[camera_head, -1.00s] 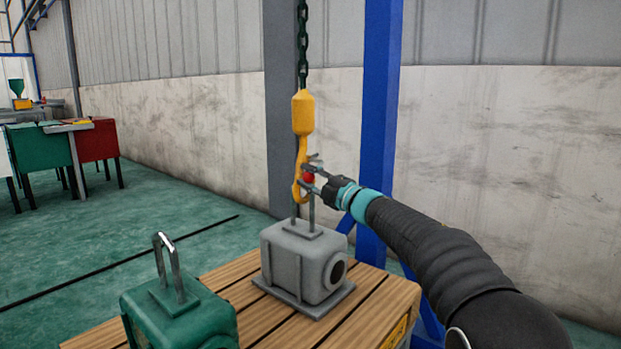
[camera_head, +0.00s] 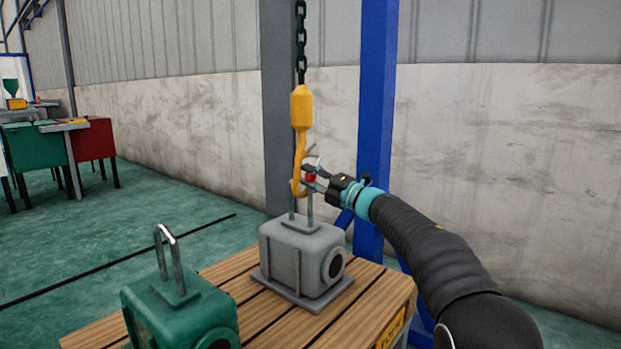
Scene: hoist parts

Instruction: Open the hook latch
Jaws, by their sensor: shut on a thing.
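A yellow hook (camera_head: 298,173) hangs from a dark chain (camera_head: 301,50) in the middle of the view. A small red part (camera_head: 310,177) sits at the hook's mouth, with a thin grey piece beside it that may be the latch. My gripper (camera_head: 312,174) reaches in from the right, with its fingers closed around the red part. The fingers hide some of the latch, so its exact angle is hard to tell. Below, a grey block-shaped part (camera_head: 298,255) stands with an upright handle bar that rises to the hook.
The grey part stands on a wooden slatted pallet (camera_head: 375,305). A green part (camera_head: 180,310) with a metal loop handle stands at the front left. A blue post (camera_head: 376,110) rises behind my gripper. Green and red tables or bins (camera_head: 95,140) are far left.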

